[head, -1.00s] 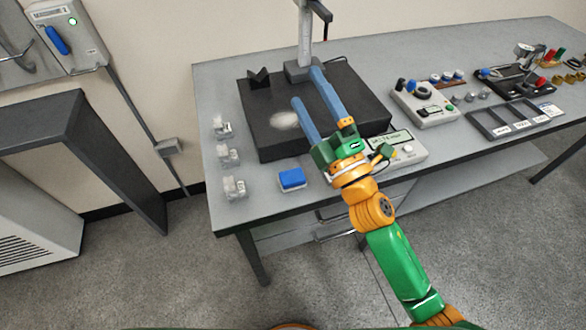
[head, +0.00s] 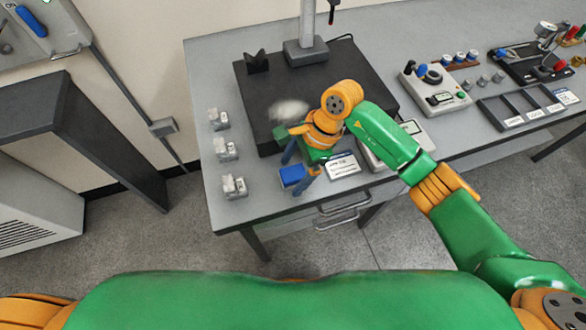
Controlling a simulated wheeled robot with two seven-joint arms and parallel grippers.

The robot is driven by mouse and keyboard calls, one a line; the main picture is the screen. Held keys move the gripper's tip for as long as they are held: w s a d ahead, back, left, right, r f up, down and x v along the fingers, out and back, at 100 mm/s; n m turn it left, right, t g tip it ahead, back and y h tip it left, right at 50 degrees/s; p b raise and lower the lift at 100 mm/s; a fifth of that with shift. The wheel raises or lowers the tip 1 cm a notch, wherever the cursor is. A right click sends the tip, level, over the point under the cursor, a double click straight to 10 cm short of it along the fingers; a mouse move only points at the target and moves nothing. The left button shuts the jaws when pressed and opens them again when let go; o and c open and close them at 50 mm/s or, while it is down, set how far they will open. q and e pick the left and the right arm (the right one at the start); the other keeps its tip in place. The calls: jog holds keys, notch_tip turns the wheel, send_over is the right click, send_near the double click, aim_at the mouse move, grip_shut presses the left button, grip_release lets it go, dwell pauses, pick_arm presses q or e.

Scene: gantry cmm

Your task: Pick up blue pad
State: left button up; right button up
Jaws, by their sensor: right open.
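The blue pad (head: 291,174) sits near the front edge of the grey table, left of centre, with pale material showing along its lower front edge. My right gripper (head: 293,178) points down at the pad from above. Its two blue fingers are apart, one at the pad's back side and one by its right front corner. The jaws are open, and I cannot tell whether a finger touches the pad. Part of the pad's back and right edge is hidden by the fingers. My left gripper is out of view.
A black plate (head: 262,103) with a column stands behind the pad. A white card (head: 342,165) lies right of the gripper, near a grey control box (head: 410,134) partly hidden by my arm.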

jog(key=shift+w+f, duration=0.1)
jog(key=shift+f, duration=0.05)
jog(key=c, duration=1.4)
jog(key=shift+r+b, duration=0.6)
jog(key=shift+r, duration=0.05)
grip_shut()
jog(key=shift+r+b, duration=0.55)
jog(key=shift+r, duration=0.35)
jog(key=s+d+r+b, duration=0.2)
jog(key=s+r, duration=0.8)
jog(key=s, duration=0.4)
jog(key=shift+d+b, duration=0.15)
jog(key=shift+b, duration=0.2)
